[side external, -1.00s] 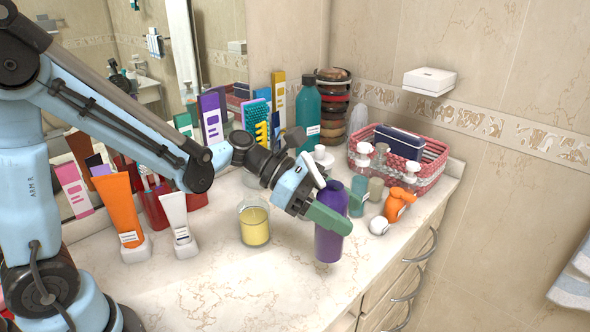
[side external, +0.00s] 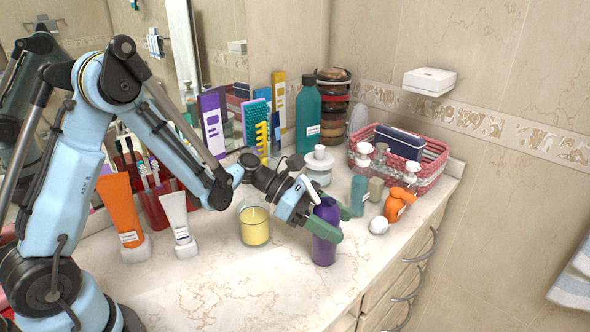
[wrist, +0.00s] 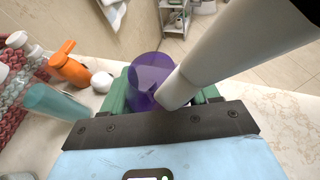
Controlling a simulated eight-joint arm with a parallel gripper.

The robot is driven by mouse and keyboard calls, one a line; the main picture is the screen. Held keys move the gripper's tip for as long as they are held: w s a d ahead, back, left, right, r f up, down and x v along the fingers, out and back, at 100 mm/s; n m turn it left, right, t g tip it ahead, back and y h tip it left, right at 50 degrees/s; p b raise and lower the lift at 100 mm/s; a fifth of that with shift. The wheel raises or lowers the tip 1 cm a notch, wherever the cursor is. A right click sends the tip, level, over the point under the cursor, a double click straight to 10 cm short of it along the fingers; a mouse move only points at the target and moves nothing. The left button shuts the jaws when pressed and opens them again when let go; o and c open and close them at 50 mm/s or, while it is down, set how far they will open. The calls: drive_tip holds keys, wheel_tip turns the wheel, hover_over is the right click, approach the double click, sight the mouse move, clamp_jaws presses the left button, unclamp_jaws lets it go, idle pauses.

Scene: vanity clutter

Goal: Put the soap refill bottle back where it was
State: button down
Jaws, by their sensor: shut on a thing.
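A purple bottle (side external: 324,252), which I take to be the soap refill bottle, is upright near the counter's front, right of the yellow candle. My gripper (side external: 333,222) is shut on it, with green fingers around its upper body. In the wrist view the bottle's purple body (wrist: 147,70) shows between the fingers. A pale, long part (wrist: 235,45) slants across in front of it toward the camera; I cannot tell how it joins the bottle. The bottle's base is at or very near the counter; I cannot tell whether it touches.
The yellow candle (side external: 255,228) stands left of the bottle. Right and behind are a teal bottle (side external: 359,194), an orange spray bottle (side external: 397,204), a white round item (side external: 379,225) and a pink basket (side external: 432,170). The marble counter (side external: 230,295) is clear in front.

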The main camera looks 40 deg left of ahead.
drive_tip(key=shift+f, duration=0.15)
drive_tip(key=shift+c, duration=1.4)
unclamp_jaws()
drive_tip(key=v, duration=1.2)
drive_tip(key=s+a+r+m+t+y, duration=0.1)
drive_tip(key=s+m+y, duration=0.9)
drive_tip(key=m, duration=1.2)
drive_tip(key=shift+a+r+t+y, duration=0.25)
drive_tip(key=shift+t+y, duration=0.35)
drive_tip(key=shift+y, duration=0.6)
